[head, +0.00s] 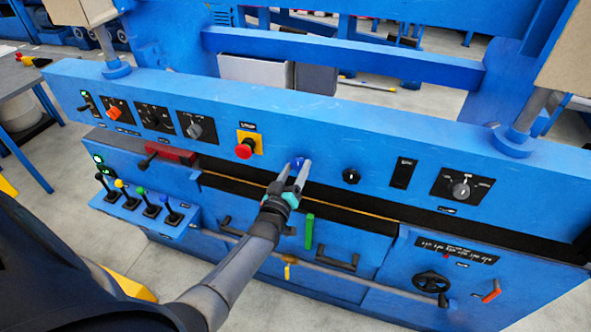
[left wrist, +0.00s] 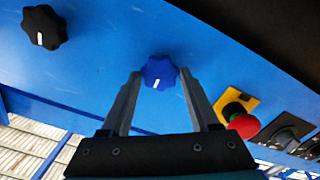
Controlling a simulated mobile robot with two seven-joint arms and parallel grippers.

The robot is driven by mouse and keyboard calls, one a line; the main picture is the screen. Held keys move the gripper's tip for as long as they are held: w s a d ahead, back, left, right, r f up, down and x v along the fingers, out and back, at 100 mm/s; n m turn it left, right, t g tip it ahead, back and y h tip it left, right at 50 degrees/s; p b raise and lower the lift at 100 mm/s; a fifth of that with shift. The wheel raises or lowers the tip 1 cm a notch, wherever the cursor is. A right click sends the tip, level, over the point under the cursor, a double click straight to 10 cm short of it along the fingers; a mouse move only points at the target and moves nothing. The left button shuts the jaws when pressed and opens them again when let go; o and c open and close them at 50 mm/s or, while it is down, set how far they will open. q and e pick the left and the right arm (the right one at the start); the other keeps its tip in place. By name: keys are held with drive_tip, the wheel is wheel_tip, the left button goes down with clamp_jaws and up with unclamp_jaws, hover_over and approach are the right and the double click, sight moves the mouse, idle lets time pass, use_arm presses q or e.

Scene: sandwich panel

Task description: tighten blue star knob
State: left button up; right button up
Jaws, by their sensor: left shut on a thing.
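The blue star knob (head: 298,160) sits on the front of the blue machine's upper beam, between the red emergency button and a black knob. It also shows in the left wrist view (left wrist: 159,72), with a white mark on its face pointing down and slightly left. My left gripper (head: 299,165) reaches the knob from the front, with one finger on each side of it. It is shut on the knob, and the fingertips flank it in the left wrist view (left wrist: 160,74). The fingers partly hide the knob in the head view. My right gripper is not in view.
The red emergency button (head: 244,150) on its yellow plate is left of the knob. The black knob (head: 351,176) is to the right. Below are a green handle (head: 309,231), several coloured levers on the left and a black handwheel (head: 431,282). The floor in front is clear.

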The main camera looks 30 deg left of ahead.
use_arm(q)
drive_tip(key=o, duration=1.3)
drive_tip(key=shift+o, duration=0.2)
drive_tip(key=shift+s+d, duration=0.15)
drive_tip(key=shift+s, duration=0.45)
drive_tip(key=p+v, duration=0.1)
drive_tip(key=v, duration=1.3)
drive_tip(key=shift+p, duration=0.3)
drive_tip(key=s+d+f+m+g+h+b, duration=0.1)
drive_tip(key=s+d+f+m+g+b, duration=0.15)
drive_tip(key=f, duration=0.65)
drive_tip(key=s+d+f+m+g+h+b, duration=0.1)
drive_tip(key=s+d+f+g+h, duration=0.2)
drive_tip(key=f, duration=0.7)
drive_tip(key=s+d+f+m+g+b, duration=0.2)
drive_tip(key=s+f, duration=0.3)
drive_tip(key=f, duration=0.4)
drive_tip(key=s+d+f+m+g+b, duration=0.1)
drive_tip(key=s+f+g, duration=0.3)
drive_tip(key=s+f, duration=0.4)
drive_tip(key=s+f+m+g+b, duration=0.4)
drive_tip(key=s+f, duration=0.5)
drive_tip(key=s, duration=0.5)
drive_tip(key=shift+s+d+m+g, duration=0.25)
drive_tip(key=shift+d+m+g, duration=0.1)
drive_tip(key=shift+d+g, duration=0.1)
